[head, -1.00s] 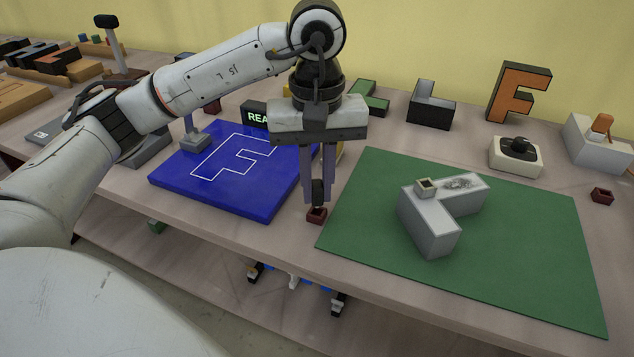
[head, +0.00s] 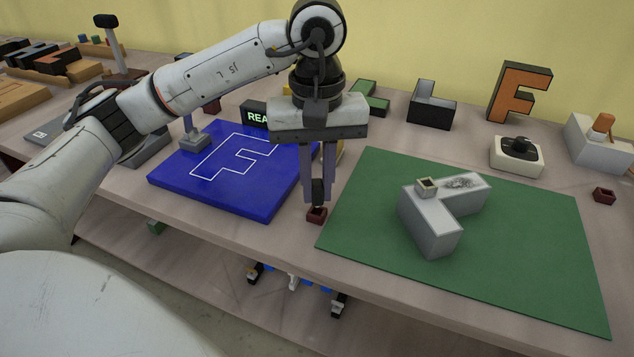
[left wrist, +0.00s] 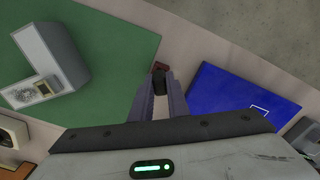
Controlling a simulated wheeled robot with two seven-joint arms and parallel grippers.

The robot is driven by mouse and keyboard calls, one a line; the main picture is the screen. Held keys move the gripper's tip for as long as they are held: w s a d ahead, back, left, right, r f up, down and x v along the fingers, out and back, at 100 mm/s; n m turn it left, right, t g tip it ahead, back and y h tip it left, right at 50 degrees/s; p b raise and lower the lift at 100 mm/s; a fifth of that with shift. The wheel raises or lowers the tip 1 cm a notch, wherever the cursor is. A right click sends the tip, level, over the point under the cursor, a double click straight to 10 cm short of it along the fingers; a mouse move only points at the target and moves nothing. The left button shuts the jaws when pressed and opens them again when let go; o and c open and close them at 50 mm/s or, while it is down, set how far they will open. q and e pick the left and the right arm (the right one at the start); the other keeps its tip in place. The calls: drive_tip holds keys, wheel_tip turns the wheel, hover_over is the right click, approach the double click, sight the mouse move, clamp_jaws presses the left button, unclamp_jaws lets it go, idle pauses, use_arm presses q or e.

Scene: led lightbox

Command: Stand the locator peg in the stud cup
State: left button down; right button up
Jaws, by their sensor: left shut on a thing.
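My left gripper (head: 318,193) points straight down at the table between the blue board and the green mat. It is shut on a dark upright peg (head: 318,186), which also shows between the fingers in the left wrist view (left wrist: 159,83). A small dark red cup (head: 317,215) is right below the peg; it shows partly hidden in the left wrist view (left wrist: 160,67). I cannot tell whether the peg's lower end is inside it. A small beige square cup (head: 427,187) sits on the grey L-shaped block (head: 430,230). My right gripper is not in view.
The grey block stands on a green mat (head: 540,270). A blue board (head: 230,195) with a white F outline lies left of the gripper. Another dark red cup (head: 604,196) is at the far right. Letters and fixtures line the back. The table's front edge is close to the gripper.

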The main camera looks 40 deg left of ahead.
use_arm(q)
drive_tip(key=shift+f+b, duration=0.9)
drive_tip(key=shift+f, duration=0.1)
drive_tip(key=c, duration=1.6)
unclamp_jaws()
drive_tip(key=shift+c, duration=0.2)
drive_tip(key=shift+r, duration=0.1)
drive_tip(key=shift+r+p, duration=2.85)
drive_tip(key=shift+r, duration=1.15)
drive_tip(key=shift+f, duration=0.1)
